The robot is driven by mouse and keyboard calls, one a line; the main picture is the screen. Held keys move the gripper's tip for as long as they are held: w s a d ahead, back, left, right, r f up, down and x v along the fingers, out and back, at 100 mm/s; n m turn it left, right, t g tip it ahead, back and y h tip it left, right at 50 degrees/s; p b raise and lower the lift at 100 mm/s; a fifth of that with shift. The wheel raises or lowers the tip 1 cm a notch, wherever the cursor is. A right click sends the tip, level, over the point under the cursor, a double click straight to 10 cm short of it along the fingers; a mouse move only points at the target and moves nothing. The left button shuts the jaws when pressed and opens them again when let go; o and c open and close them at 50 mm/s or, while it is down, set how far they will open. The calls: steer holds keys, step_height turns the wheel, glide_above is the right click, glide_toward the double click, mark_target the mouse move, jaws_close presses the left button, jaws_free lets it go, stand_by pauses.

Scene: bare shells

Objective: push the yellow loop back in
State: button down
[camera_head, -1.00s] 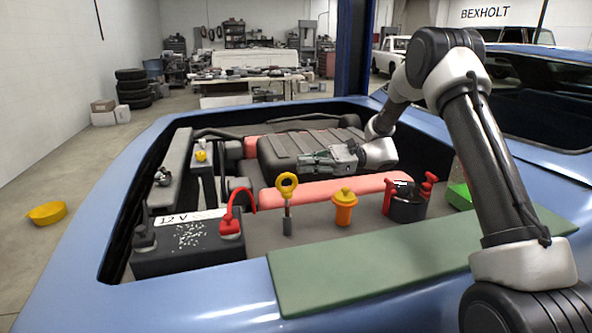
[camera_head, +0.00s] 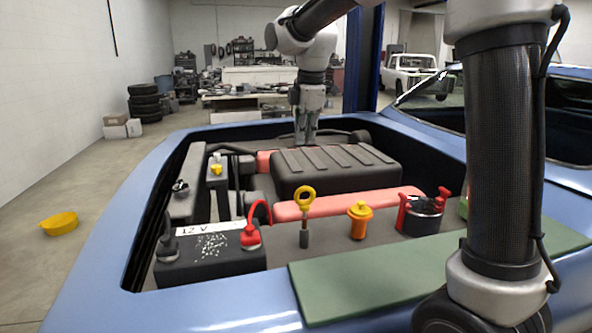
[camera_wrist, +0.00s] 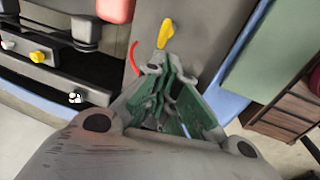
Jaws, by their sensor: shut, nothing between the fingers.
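The yellow loop (camera_head: 305,194) is a ring standing upright on a thin stem. The stem runs down into a dark grey piece (camera_head: 304,238) beside the battery. In the wrist view the yellow loop (camera_wrist: 165,33) shows just beyond my fingertips, seen from above. My gripper (camera_head: 305,138) points down, high up, and in the head view appears behind the ribbed engine cover. It also shows in the wrist view (camera_wrist: 168,68), with its green-padded fingers shut and empty. No contact with the loop shows.
The battery (camera_head: 210,262) with a red cable (camera_head: 259,210) stands left of the loop. An orange cap (camera_head: 360,220) and a dark pot with red clips (camera_head: 421,218) stand right. The ribbed cover (camera_head: 335,170) lies behind. A green mat (camera_head: 375,278) covers the front edge.

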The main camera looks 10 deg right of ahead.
glide_above(301, 202)
step_height(301, 202, down, 14)
steer(key=shift+s+r, duration=0.1)
steer(key=shift+r, duration=0.1)
step_height(301, 202, down, 7)
steer(key=shift+f, duration=0.1)
steer(key=shift+s+f, duration=0.1)
steer(key=shift+f, duration=0.15)
stand_by(0.4)
